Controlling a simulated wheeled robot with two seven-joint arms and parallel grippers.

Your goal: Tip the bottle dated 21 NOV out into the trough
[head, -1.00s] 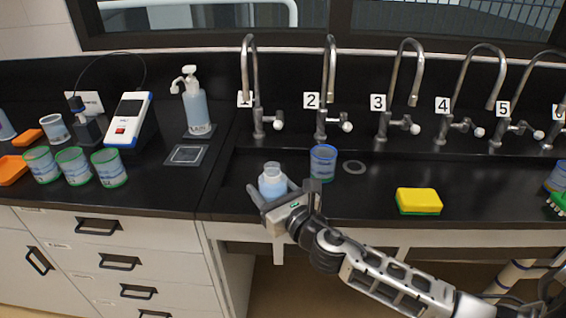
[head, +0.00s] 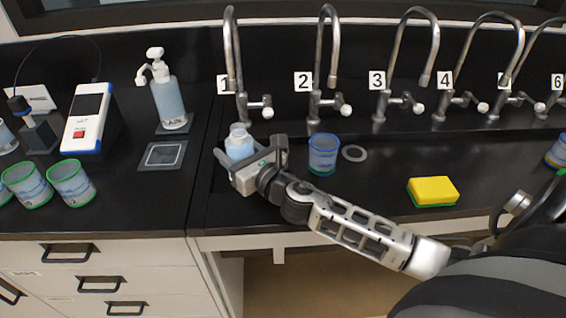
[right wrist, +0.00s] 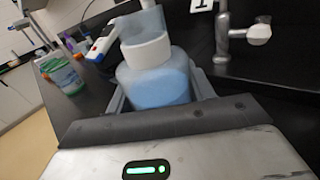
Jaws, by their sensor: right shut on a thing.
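A translucent bottle (head: 239,146) with a white neck and pale blue liquid is between the fingers of my right gripper (head: 246,150), which is shut on it. It is nearly upright, in front of tap 1 (head: 241,108). In the right wrist view the bottle (right wrist: 158,85) fills the middle, its lower part hidden by the gripper. No date can be read on it. The black trough (head: 390,170) runs below the row of taps. My left gripper is not in view.
A blue-rimmed cup (head: 323,155), a grey ring (head: 354,153) and a yellow-green sponge (head: 433,191) are right of the bottle. A pump bottle (head: 168,98), a white meter (head: 87,120) and green-rimmed cups (head: 72,184) stand on the left counter.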

